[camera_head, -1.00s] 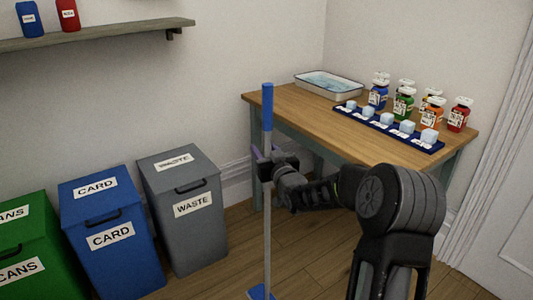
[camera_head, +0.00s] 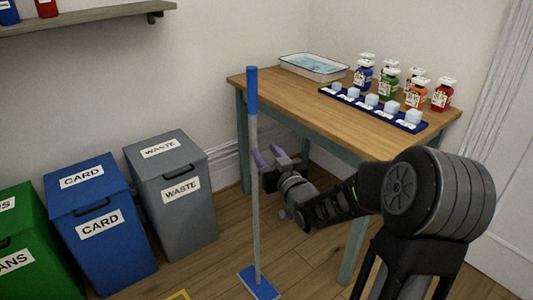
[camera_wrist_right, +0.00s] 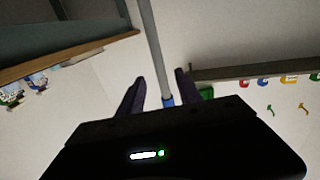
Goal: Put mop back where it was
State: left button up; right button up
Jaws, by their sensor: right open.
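The mop (camera_head: 255,185) stands upright on the floor, with a blue grip on top, a grey pole and a flat blue foot. My right gripper (camera_head: 264,154) is open at mid-height, just right of the pole, with its purple fingertips close to it. In the right wrist view the pole (camera_wrist_right: 149,40) runs in line with the gap between the open fingers (camera_wrist_right: 160,90); I cannot tell whether they touch it. My left gripper is not in view.
A wooden table (camera_head: 290,99) with a tray, bottles and a blue rack stands behind my right arm. Grey (camera_head: 180,205), blue (camera_head: 100,235) and green (camera_head: 35,250) bins line the left wall. A yellow floor marking (camera_head: 180,295) shows at the bottom edge.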

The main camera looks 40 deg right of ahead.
jog(key=shift+f, duration=0.1)
dwell(0.7)
jog(key=s+a+f+g+y, duration=0.1)
jog(key=a+f+g+y, duration=0.2)
jog(key=a+f, duration=0.8)
jog(key=a+f+g+y, duration=0.2)
jog(key=a+f+g, duration=0.35)
jog(key=f, duration=0.95)
jog(key=s+a+f+g+y, duration=0.2)
jog(key=s+a+f+g, duration=0.1)
jog(key=s+a+f, duration=0.85)
jog(key=s+a+f+g, duration=0.2)
jog(key=s+a+f, duration=0.1)
jog(key=s+a, duration=0.2)
jog(key=s+a+f+n+g+y, duration=0.1)
jog(key=s+a+f+g, duration=0.2)
jog(key=s+a, duration=0.3)
jog(key=s, duration=0.3)
jog(key=shift+s+y, duration=0.3)
jog(key=shift+g, duration=0.25)
notch_tip(320, 180, up, 22)
jog(key=p, duration=2.2)
